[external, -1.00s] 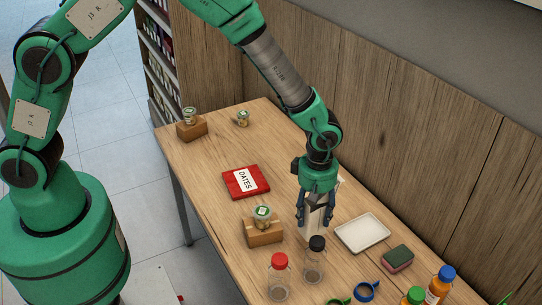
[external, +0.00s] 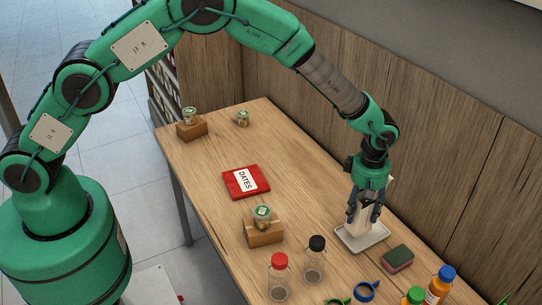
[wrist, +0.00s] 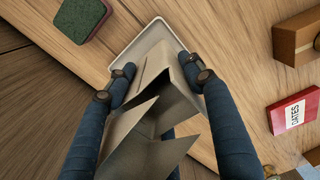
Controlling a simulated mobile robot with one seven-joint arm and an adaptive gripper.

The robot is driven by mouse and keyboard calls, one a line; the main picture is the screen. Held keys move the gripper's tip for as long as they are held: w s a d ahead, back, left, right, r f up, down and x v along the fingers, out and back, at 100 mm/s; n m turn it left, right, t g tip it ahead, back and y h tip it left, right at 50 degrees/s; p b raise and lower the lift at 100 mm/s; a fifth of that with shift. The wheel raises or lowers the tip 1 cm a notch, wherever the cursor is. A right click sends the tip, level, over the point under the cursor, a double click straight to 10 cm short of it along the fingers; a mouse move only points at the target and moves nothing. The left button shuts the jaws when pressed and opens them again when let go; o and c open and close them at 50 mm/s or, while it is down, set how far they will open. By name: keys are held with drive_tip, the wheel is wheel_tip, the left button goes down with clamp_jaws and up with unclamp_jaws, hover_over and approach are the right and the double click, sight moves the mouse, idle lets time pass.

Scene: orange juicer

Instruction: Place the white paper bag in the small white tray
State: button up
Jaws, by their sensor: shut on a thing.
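The white paper bag (external: 360,220) is held between the fingers of my gripper (external: 364,213), which is shut on it. In the external view the bag is upright over the small white tray (external: 347,241). Whether its bottom touches the tray cannot be told. In the wrist view the bag (wrist: 155,115) shows its folded, open top between the two blue fingers of the gripper (wrist: 160,80). The tray's rim (wrist: 158,28) shows beyond the bag, and the rest of the tray is hidden.
A green and red sponge (external: 398,258) lies right of the tray. A black-capped bottle (external: 314,262) and a red-capped bottle (external: 279,278) stand in front. A red DATES packet (external: 246,182) and a wooden block (external: 264,232) lie to the left. A wooden wall runs behind.

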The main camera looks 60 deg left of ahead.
sight(362, 219)
drive_tip(key=shift+w+d, duration=0.1)
drive_tip(key=shift+w, duration=0.2)
drive_tip(key=shift+f, duration=0.15)
drive_tip(key=shift+f+b, duration=0.4)
drive_tip(key=shift+f, duration=1.25)
drive_tip(key=shift+f, duration=0.15)
drive_tip(key=o, duration=0.8)
wheel_tip(362, 219, up, 12)
drive_tip(key=p, duration=0.2)
drive_tip(key=shift+r, duration=0.25)
